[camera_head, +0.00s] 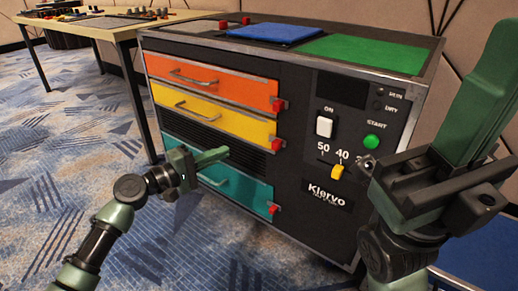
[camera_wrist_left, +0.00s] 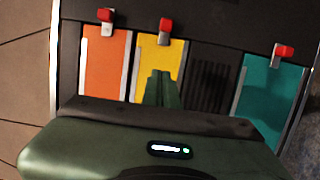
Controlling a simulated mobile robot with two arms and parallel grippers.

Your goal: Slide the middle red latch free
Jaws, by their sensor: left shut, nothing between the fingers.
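The middle red latch (camera_head: 278,143) sits at the right edge of the yellow drawer (camera_head: 228,115). In the left wrist view the latch (camera_wrist_left: 165,25) shows beyond my fingertips, with a small grey metal piece overlapping the yellow front. My left gripper (camera_head: 222,153) is shut and empty, in front of the cabinet, left of the latch and slightly lower in the head view. Its fingers (camera_wrist_left: 161,78) lie over the yellow front in the wrist view, apart from the latch. My right gripper (camera_head: 490,90) is large at the right edge; its finger opening cannot be made out.
Red latches also sit at the orange drawer (camera_head: 215,82) and the teal drawer (camera_head: 235,187). The control panel right of them has a white switch (camera_head: 324,126), green button (camera_head: 372,141) and yellow slider (camera_head: 338,172). A table (camera_head: 125,33) stands behind left. Carpet is clear at left.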

